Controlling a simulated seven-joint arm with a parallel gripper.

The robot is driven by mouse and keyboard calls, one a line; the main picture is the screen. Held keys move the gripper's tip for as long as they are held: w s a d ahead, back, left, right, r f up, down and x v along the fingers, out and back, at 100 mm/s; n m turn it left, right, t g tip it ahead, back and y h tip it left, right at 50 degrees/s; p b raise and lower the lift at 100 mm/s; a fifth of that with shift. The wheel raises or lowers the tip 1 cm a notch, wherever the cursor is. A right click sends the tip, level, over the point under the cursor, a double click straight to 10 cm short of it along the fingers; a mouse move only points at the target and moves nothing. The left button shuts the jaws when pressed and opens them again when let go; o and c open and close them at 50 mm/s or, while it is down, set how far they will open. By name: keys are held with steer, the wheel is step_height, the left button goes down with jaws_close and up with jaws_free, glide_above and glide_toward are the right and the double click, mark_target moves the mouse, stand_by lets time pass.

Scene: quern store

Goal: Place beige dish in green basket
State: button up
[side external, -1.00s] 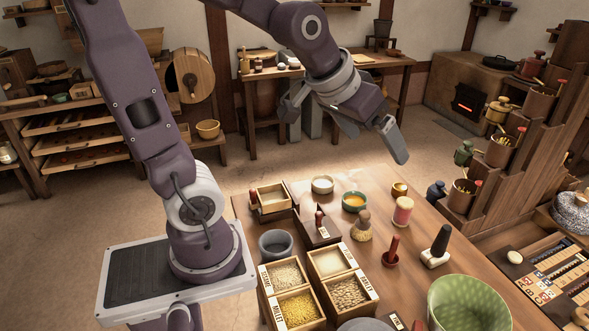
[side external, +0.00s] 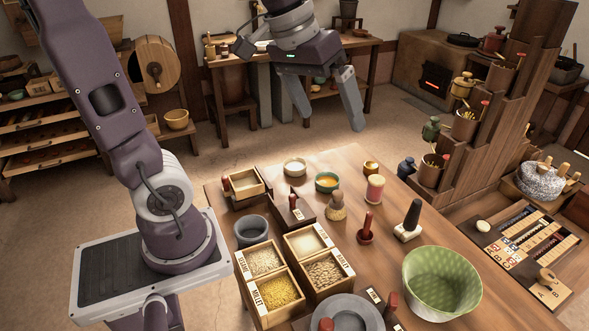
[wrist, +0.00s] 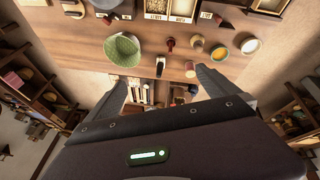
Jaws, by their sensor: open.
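The beige dish (side external: 295,167), a small round bowl with a pale inside, stands near the table's far edge. In the wrist view the dish (wrist: 250,45) is at the upper right, beyond the right finger. The green basket (side external: 442,283), a wide, patterned bowl shape, stands at the table's near right; it also shows in the wrist view (wrist: 122,50) at the upper left. It looks empty. My gripper (side external: 331,121) is open and empty, fingers pointing down, high above and apart from both. The wrist view shows its two fingers spread (wrist: 160,77).
A teal bowl with orange contents (side external: 327,181) stands right beside the dish. A brush (side external: 336,207), a pink-red jar (side external: 374,188), a dark-handled stamp (side external: 409,222) and grain boxes (side external: 276,291) crowd the table. A stepped wooden rack (side external: 475,145) rises at the right.

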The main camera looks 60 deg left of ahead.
steer(key=w+a+f+n, duration=0.2)
steer(key=w+a+f, duration=0.1)
steer(key=w+a, duration=0.35)
steer(key=n+g+y, duration=0.2)
steer(key=n+g, duration=0.2)
steer(key=n, duration=0.2)
glide_above(295, 167)
steer(key=s+d, duration=0.1)
step_height(295, 167, down, 28)
steer(key=f, duration=0.8)
steer(key=shift+w+a+f, duration=0.2)
steer(key=shift+w+a, duration=0.2)
steer(key=c, duration=1.8)
steer(key=shift+o, duration=0.2)
step_height(295, 167, up, 10)
steer(key=shift+r, duration=0.15)
